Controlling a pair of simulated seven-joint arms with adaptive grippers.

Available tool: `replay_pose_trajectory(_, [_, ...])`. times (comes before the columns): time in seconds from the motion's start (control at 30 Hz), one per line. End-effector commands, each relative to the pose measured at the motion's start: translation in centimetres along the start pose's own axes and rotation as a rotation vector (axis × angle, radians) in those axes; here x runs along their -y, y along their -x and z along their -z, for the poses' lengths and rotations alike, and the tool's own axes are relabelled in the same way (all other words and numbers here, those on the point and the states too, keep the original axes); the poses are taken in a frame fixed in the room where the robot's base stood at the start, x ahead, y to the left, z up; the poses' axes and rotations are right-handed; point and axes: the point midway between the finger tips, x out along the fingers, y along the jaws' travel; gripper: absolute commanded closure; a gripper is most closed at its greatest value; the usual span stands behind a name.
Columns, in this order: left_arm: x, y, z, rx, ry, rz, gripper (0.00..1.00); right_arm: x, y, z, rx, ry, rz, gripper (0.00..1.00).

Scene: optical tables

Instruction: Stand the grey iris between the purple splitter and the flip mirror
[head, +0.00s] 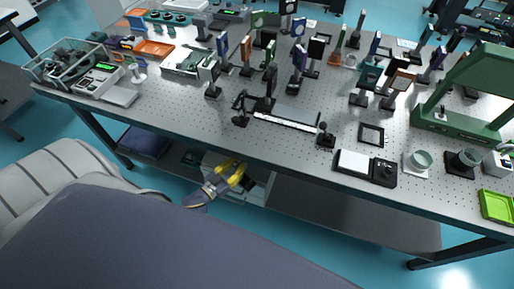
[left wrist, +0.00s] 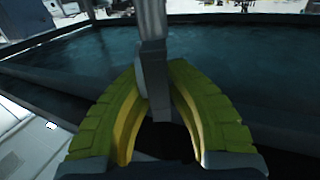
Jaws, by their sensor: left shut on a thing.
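My left gripper (head: 238,174) is in front of the table's near edge, low over the floor side. Its yellow fingers also show in the left wrist view (left wrist: 155,105), shut on a grey upright post (left wrist: 152,55), which looks like part of the grey iris; its top runs out of the picture. A purple plate on a dark post (head: 299,60), which may be the purple splitter, stands mid-table among several posts. I cannot tell which mount is the flip mirror. My right gripper is not in view.
The perforated table (head: 200,118) has bare room along its front left. A rail (head: 287,121) lies near mid-table, with a black-and-white box (head: 365,166) to its right. A green frame (head: 455,125) and a green tray (head: 496,206) are at the right. A shelf (head: 340,210) runs under the table.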

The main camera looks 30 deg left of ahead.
Motion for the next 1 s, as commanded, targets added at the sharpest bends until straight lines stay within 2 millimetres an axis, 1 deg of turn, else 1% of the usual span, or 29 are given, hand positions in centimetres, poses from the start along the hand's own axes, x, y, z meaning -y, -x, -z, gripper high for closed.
replay_pose_trajectory(0.03, [0.0,-1.3,0.2,-0.005,0.0,0.0,1.0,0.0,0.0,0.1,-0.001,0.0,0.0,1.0])
replay_pose_trajectory(0.1, [0.0,-2.7,0.2,-0.005,0.001,0.0,1.0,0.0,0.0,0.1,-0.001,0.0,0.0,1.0])
replay_pose_trajectory(0.2, [0.0,-4.5,0.2,-0.005,0.0,0.0,1.0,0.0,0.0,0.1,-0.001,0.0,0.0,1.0])
replay_pose_trajectory(0.33, [0.0,-6.2,0.2,-0.004,0.001,0.0,1.0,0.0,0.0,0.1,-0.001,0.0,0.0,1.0])
replay_pose_trajectory(0.5, [0.0,-7.4,0.1,-0.003,0.0,0.0,1.0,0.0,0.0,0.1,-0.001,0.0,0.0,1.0])
replay_pose_trajectory(0.77, [0.0,-8.1,0.1,-0.003,0.001,-0.001,1.0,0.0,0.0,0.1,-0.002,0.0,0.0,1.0])
replay_pose_trajectory(1.0, [0.0,-10.3,0.2,-0.004,0.001,-0.001,1.0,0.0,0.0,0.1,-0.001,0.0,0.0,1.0])
